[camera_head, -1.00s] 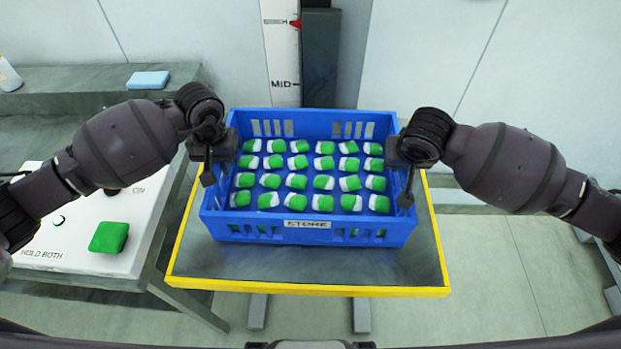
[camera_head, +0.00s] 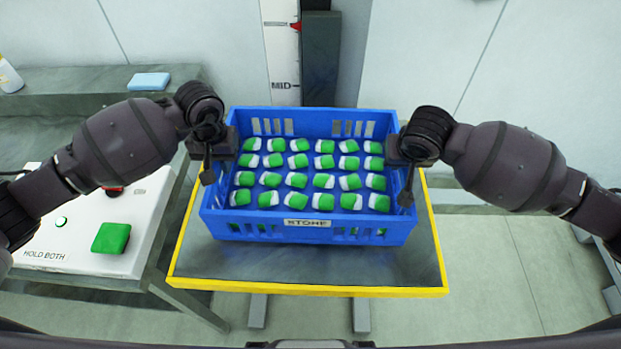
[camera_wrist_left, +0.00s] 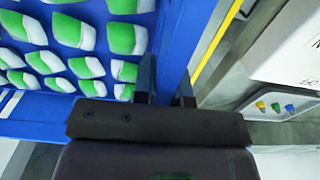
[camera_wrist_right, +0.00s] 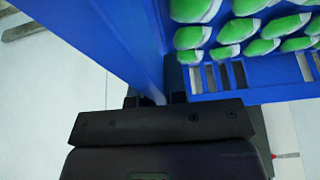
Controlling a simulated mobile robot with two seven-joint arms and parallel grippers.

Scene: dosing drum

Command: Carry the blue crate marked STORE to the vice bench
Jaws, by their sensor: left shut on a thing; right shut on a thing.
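The blue crate (camera_head: 310,236) with a white label reading STORE is level and filled with several green-and-white pieces in rows. It is over a grey, yellow-rimmed table (camera_head: 310,268); I cannot tell whether it touches the top. My left gripper (camera_head: 209,172) is shut on the crate's left wall, which also shows between the fingers in the left wrist view (camera_wrist_left: 178,45). My right gripper (camera_head: 404,180) is shut on the right wall, seen too in the right wrist view (camera_wrist_right: 150,60). The vice bench cannot be made out.
A white control panel (camera_head: 75,265) marked HOLD BOTH, with a green button (camera_head: 111,238), stands at left. Behind it is a grey counter (camera_head: 70,82) with a light-blue block (camera_head: 149,81). A scale post (camera_head: 283,60) marked MID stands behind the crate. Floor at right is clear.

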